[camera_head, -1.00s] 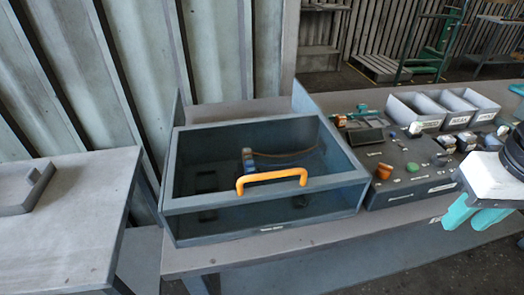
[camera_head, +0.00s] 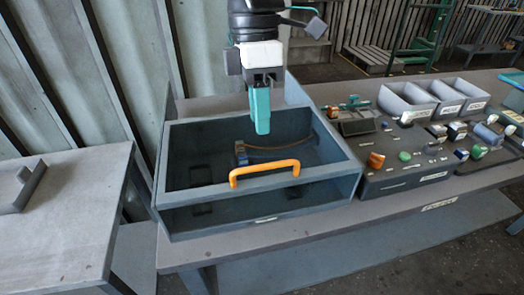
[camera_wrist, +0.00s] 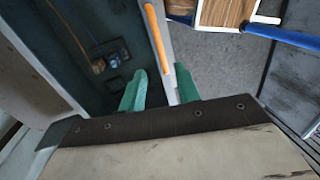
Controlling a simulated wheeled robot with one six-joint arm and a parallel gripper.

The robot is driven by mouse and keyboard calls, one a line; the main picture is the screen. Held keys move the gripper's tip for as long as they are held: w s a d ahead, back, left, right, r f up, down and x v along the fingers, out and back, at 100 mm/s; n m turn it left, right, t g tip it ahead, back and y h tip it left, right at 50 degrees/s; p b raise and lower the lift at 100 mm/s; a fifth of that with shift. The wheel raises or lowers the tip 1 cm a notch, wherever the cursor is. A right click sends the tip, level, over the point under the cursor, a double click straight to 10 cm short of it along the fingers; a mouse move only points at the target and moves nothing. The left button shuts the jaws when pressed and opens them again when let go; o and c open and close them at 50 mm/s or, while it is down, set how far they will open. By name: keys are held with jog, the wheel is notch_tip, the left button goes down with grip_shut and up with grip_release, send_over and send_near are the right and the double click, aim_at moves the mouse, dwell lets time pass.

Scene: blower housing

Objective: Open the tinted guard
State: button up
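The tinted guard (camera_head: 205,187) is the dark see-through, grey-framed cover of a box on the bench, and it lies closed. An orange bar handle (camera_head: 265,172) sits on its front top edge; it also shows in the wrist view (camera_wrist: 157,38). My gripper (camera_head: 262,128) points down over the back part of the guard, behind the handle, and holds nothing. In the wrist view, its two teal fingers (camera_wrist: 159,88) stand apart, with the guard's front edge beyond them and the handle farther up the picture. I see no contact with the handle.
Inside the box, a small blue-and-orange part with a wire (camera_head: 241,152) shows through the tint. A dark panel with coloured knobs (camera_head: 400,176) and grey bins (camera_head: 410,98) stand to the right. A side table (camera_head: 70,210) is at left. Space above the handle is clear.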

jog(key=shift+s+d+f, duration=0.1)
jog(key=shift+s+f, duration=0.15)
jog(key=shift+f, duration=1.05)
jog(key=shift+s+d+f, duration=0.1)
jog(key=shift+s+f, duration=0.15)
jog(key=shift+f, duration=1)
jog(key=shift+s+d+f, duration=0.1)
jog(key=shift+s+f, duration=0.15)
jog(key=shift+f, duration=1.05)
grip_shut()
